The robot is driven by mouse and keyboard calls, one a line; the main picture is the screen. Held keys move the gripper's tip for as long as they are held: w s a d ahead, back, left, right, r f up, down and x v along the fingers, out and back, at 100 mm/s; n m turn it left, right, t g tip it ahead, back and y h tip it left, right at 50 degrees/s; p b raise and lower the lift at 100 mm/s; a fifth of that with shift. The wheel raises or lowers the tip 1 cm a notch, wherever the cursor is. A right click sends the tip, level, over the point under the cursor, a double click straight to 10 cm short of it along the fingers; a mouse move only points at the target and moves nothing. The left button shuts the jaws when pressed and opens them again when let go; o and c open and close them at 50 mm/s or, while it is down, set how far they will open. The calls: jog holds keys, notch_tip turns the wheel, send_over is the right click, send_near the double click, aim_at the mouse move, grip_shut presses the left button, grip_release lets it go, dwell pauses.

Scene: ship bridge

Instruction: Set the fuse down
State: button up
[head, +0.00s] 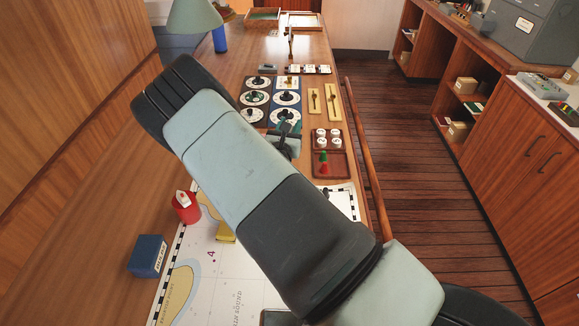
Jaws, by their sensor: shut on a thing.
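My gripper (285,143) shows as a small dark shape just past my forearm, by the near edge of the dial panel (271,100). My arm crosses the middle of the view and covers part of it. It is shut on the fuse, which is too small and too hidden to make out.
A brown tray (342,153) beside it holds several white round pieces and red and green pieces. A chart (215,262), a red object (186,208) and a blue box (148,256) lie nearer. Gold plates (314,101) and a lamp (194,15) are farther. A wooden rail (366,150) edges the right side.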

notch_tip(320, 180, down, 11)
dwell(0.5)
jog(key=shift+f, duration=0.15)
jog(key=o, duration=1)
jog(key=shift+o, duration=0.2)
